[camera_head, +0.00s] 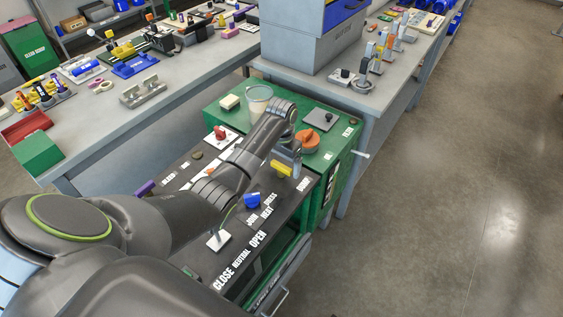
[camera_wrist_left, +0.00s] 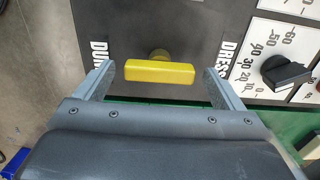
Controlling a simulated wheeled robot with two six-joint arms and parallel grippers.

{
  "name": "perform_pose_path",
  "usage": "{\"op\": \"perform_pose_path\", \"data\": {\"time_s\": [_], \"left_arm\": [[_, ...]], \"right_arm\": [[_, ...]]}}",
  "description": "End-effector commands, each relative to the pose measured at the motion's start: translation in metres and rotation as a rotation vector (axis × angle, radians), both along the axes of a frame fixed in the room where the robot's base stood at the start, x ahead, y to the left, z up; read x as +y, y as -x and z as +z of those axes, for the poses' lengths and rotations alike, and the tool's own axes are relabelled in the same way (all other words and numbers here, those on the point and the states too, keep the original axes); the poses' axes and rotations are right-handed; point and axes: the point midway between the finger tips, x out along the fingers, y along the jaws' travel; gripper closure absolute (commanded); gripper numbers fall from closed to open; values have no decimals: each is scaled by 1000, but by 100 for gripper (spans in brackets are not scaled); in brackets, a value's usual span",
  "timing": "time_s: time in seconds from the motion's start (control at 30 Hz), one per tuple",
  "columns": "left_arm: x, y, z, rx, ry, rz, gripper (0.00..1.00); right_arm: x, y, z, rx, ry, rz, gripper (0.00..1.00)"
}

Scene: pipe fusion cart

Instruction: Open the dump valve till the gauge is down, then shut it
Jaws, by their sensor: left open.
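The dump valve's yellow bar handle (camera_head: 282,169) is on the dark panel of the green cart, near its right edge. In the left wrist view the yellow handle (camera_wrist_left: 160,72) lies crosswise between my left gripper's fingers (camera_wrist_left: 160,87), with a gap at each end. Partly hidden "DUMP" lettering is at its left and "DRESS" lettering at its right. My left gripper (camera_head: 289,160) is open around the handle, not clamped. A black pointer knob (camera_wrist_left: 286,73) on a white numbered scale is to the right in the wrist view. I cannot make out a gauge reading. My right gripper is not in view.
A blue knob (camera_head: 252,201) and a lever plate (camera_head: 217,240) marked CLOSE, NEUTRAL, OPEN are nearer on the panel. An orange knob (camera_head: 307,141), red knob (camera_head: 220,132) and clear cup (camera_head: 259,98) are beyond. My left arm covers part of the panel. Open floor is right.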

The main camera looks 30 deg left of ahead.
Motion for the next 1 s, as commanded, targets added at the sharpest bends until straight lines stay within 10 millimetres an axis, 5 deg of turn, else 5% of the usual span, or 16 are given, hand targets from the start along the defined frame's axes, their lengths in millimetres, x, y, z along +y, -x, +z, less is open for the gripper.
{"op": "perform_pose_path", "data": {"time_s": [0.1,0.43,0.73,1.0], "left_arm": [[0,0,0,0,0,0,13],[0,0,0,0,1,0,55],[0,0,3,1,1,39,55],[-1,0,6,2,3,201,55]], "right_arm": [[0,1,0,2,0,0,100],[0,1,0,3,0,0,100],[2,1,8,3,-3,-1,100],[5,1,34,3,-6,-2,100]]}}
